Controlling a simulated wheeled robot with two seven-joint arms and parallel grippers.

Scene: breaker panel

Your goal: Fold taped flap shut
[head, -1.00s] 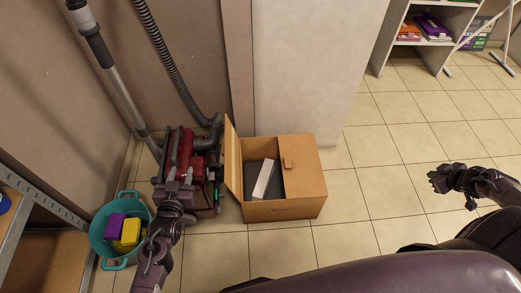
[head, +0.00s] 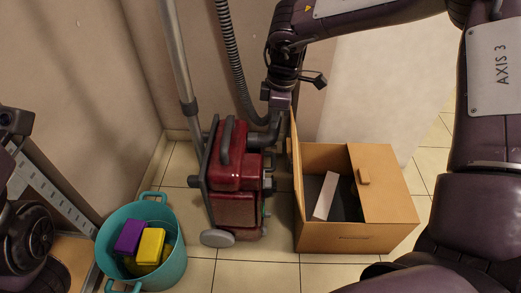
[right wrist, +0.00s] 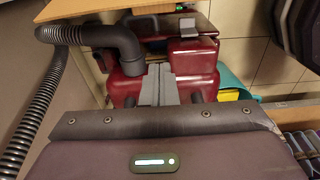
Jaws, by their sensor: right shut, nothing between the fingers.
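The cardboard box (head: 345,238) stands on the tiled floor. Its right flap (head: 385,180), with a small tab, lies folded over the top. Its left flap (head: 296,175) stands upright, and the opening between them shows a white block and dark contents. My right gripper (head: 277,100) is at the top edge of the upright flap, on its left side as far as I can tell. In the right wrist view its fingers (right wrist: 158,85) are together and empty, with a cardboard edge (right wrist: 95,8) beyond them. Whether they touch the flap is unclear. Only links of my left arm show at the left edge.
A red vacuum cleaner (head: 235,180) stands close to the box's left, with its hose (head: 228,50) and metal tube (head: 178,60) against the wall. A teal bucket (head: 165,270) with purple and yellow items is further left. A shelf stands at the left edge.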

